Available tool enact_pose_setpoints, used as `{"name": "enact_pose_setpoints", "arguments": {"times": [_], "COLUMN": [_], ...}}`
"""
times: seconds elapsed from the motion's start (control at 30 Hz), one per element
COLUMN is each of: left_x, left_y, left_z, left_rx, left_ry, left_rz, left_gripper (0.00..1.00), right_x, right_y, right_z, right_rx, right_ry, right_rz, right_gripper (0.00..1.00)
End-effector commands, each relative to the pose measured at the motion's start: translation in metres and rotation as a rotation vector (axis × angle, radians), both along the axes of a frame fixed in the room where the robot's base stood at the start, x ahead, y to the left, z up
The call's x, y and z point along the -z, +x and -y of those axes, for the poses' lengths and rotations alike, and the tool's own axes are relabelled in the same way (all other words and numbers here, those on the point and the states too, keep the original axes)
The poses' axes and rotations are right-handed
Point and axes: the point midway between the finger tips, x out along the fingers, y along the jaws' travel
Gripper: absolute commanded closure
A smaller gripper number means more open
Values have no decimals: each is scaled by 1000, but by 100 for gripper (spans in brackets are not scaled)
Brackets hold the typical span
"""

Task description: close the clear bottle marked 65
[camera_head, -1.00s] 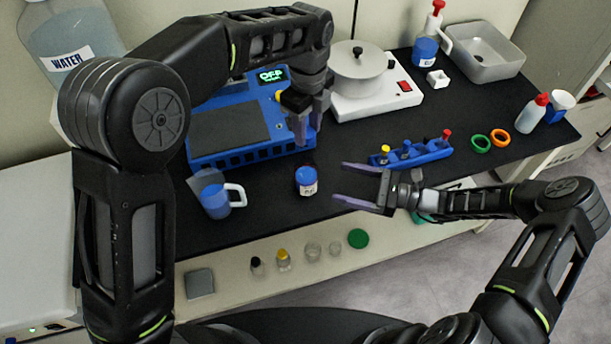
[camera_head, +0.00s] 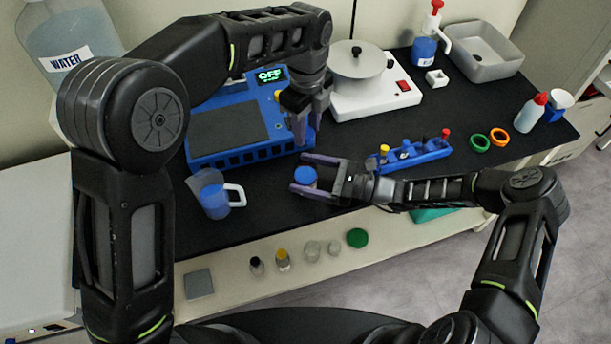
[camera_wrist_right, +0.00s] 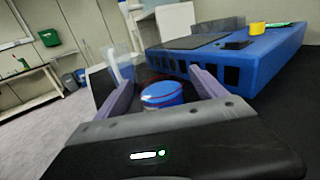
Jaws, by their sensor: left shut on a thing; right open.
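A small bottle with a blue top (camera_head: 306,176) stands on the black bench; its number is not readable. My right gripper (camera_head: 300,173) is open, low over the bench, with one finger on each side of this bottle. In the right wrist view the blue top (camera_wrist_right: 162,93) lies between the two spread fingers, with a gap at the sides. My left gripper (camera_head: 301,135) points down above the bench by the front right corner of the blue device. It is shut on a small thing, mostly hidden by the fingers. I cannot tell which bottle is marked 65.
A blue device (camera_head: 230,125) with an OFF display stands behind. A jug (camera_head: 214,195) is to the left. A blue rack (camera_head: 412,153), a white hotplate-like device (camera_head: 372,95) and green and orange rings (camera_head: 479,143) are to the right. Several small bottles (camera_head: 283,259) stand at the front.

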Motion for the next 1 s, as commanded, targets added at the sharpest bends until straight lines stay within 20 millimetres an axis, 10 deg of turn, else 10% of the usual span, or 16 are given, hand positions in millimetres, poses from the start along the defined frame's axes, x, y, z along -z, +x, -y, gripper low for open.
{"name": "enact_pose_setpoints", "arguments": {"times": [1.0], "left_x": [0], "left_y": [0], "left_z": [0], "left_rx": [0], "left_ry": [0], "left_rz": [0], "left_gripper": [100], "right_x": [0], "right_y": [0], "right_z": [0], "right_rx": [0], "right_ry": [0], "right_rz": [0], "right_gripper": [96]}}
